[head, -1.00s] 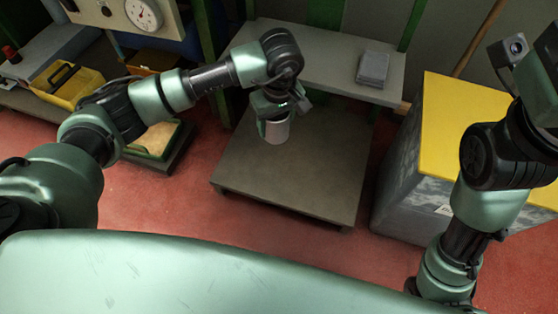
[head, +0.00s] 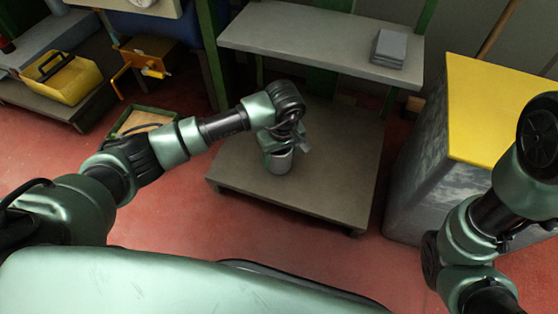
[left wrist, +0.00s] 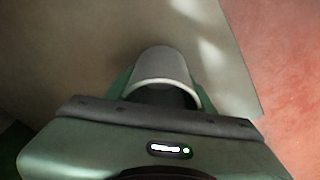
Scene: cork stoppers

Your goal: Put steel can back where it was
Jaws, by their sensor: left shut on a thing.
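The steel can (head: 280,161) is a small grey metal cylinder. My left gripper (head: 279,146) is above it and shut on it, over the low grey-brown platform (head: 235,176). In the left wrist view, the can (left wrist: 162,66) shows its pale side and rim between the fingers of the left gripper (left wrist: 160,92). I cannot tell whether the can's base touches the platform. My right arm comes in at the right edge of the head view, but its gripper is out of view.
A grey shelf (head: 310,38) with a stack of grey slabs (head: 389,48) stands behind the platform. A yellow-topped grey block (head: 490,105) is at the right. A yellow toolbox (head: 66,84) and a green-rimmed tray (head: 150,112) are at the left. Red floor surrounds the platform.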

